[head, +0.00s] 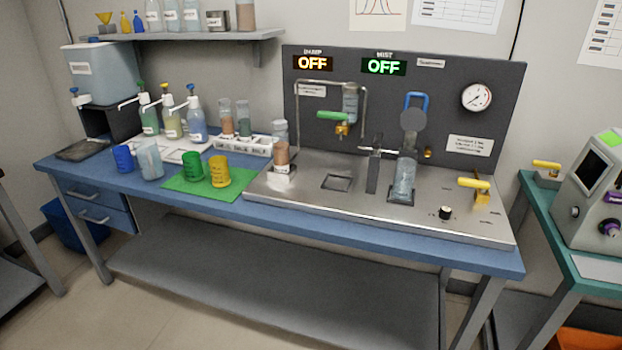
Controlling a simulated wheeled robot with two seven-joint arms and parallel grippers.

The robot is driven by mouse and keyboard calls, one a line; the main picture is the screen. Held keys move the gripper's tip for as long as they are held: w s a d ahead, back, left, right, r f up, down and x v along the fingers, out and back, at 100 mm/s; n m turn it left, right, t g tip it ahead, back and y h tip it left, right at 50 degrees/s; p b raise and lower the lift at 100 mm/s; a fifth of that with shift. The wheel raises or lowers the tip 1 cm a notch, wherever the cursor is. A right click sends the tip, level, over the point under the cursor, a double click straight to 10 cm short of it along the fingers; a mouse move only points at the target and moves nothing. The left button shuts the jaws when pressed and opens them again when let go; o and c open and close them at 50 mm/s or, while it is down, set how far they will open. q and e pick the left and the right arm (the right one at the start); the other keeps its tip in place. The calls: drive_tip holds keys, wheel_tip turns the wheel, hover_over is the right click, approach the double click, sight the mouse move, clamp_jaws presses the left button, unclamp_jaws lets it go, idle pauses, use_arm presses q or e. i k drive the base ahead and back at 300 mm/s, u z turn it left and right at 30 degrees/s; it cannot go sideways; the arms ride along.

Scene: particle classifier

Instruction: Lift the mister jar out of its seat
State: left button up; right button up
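The mister jar appears to be the clear, tall jar (404,180) below the MIST sign. It stands upright in a square dark-rimmed seat (400,198) in the steel deck. A grey round disc (413,119) and a blue loop (416,98) show just above the jar. Whether they are joined to it I cannot tell. A dark metal upright (373,170) with a crossbar stands close on its left. Neither of my grippers is in the head view.
A steel deck (320,200) carries a yellow-handled valve (474,184), a black knob (445,212) and a square opening (337,182). A green-handled valve (333,116) sits under a metal frame. A brown-filled jar (282,155) and coloured cups stand left. The deck's front strip is mostly clear.

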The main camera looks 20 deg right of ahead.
sight(406, 168)
drive_tip(key=u, duration=0.55)
drive_tip(key=i, duration=1.05)
drive_tip(key=z, duration=1.5)
